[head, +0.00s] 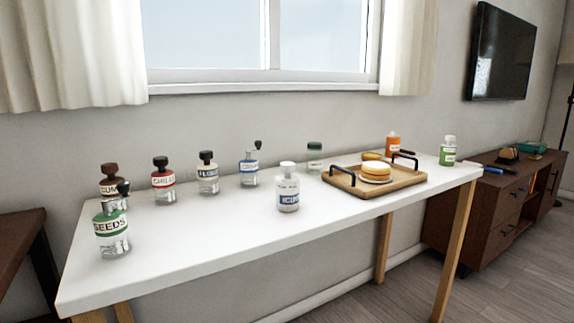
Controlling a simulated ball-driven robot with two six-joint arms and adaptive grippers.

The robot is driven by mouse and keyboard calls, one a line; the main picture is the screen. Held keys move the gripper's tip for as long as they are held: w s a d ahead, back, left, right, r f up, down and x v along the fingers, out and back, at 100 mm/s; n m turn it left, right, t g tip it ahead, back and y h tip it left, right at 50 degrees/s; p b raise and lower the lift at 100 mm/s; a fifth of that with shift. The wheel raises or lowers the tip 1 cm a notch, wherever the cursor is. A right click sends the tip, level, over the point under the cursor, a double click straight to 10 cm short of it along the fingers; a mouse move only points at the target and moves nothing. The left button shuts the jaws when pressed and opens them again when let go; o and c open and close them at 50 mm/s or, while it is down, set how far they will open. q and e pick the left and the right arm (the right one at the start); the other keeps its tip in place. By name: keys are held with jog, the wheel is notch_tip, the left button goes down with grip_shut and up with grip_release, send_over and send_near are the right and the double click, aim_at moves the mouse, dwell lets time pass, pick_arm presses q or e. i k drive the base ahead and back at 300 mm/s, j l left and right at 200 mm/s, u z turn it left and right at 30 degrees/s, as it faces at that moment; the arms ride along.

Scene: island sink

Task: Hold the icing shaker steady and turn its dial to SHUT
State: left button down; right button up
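The icing shaker (288,190) stands upright near the middle of the white table, close to its front edge. It is a clear and white bottle with a white top and a blue label reading ICING. Its dial markings are too small to read, so I cannot tell its setting. Nothing touches the shaker. Neither of my grippers shows in the head view.
The white table (200,236) holds several labelled shakers, including the seeds shaker (112,236) and chilli shaker (163,183), to the left. A wooden tray (403,183) with a burger-like item stands at right.

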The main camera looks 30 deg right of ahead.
aim_at(286, 167)
jog(key=l+u, duration=0.15)
jog(key=u, duration=0.35)
jog(key=l+u, duration=0.2)
jog(key=l, duration=0.15)
jog(key=k+l+u, duration=0.15)
jog(key=l, duration=0.25)
jog(key=k+l+u, duration=0.2)
jog(key=l, duration=0.15)
jog(key=l+u, duration=0.15)
jog(key=l, duration=0.2)
